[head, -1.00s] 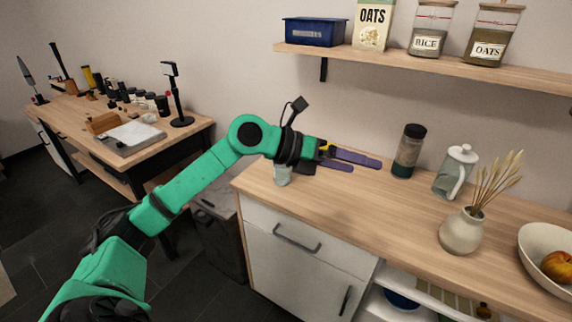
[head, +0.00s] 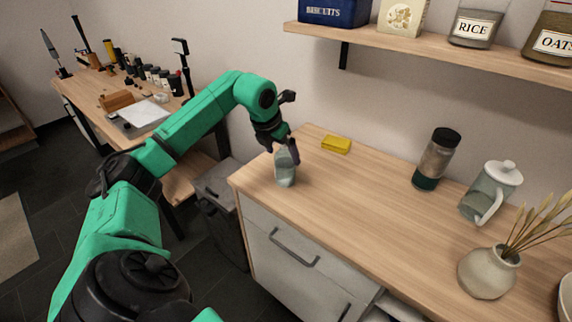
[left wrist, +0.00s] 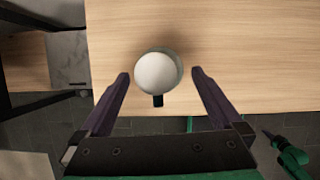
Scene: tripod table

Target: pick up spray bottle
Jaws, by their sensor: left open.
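The spray bottle (head: 285,170) stands upright near the left end of the wooden counter in the head view, pale grey-green and partly covered at its top by my gripper. My left gripper (head: 288,150) is over the bottle, pointing down. In the left wrist view, my open left gripper (left wrist: 160,77) has one dark purple finger on each side of a round white shape with a dark nub, seen from above, which appears to be the spray bottle (left wrist: 157,70). Gaps show on both sides. I cannot tell how far below the fingertips it lies.
A yellow sponge-like block (head: 336,145) lies to the right of the bottle. A dark-capped jar (head: 436,160), a glass pitcher (head: 490,192) and a vase (head: 487,273) stand farther right. A shelf (head: 420,45) hangs above. The counter (head: 350,200) between is clear.

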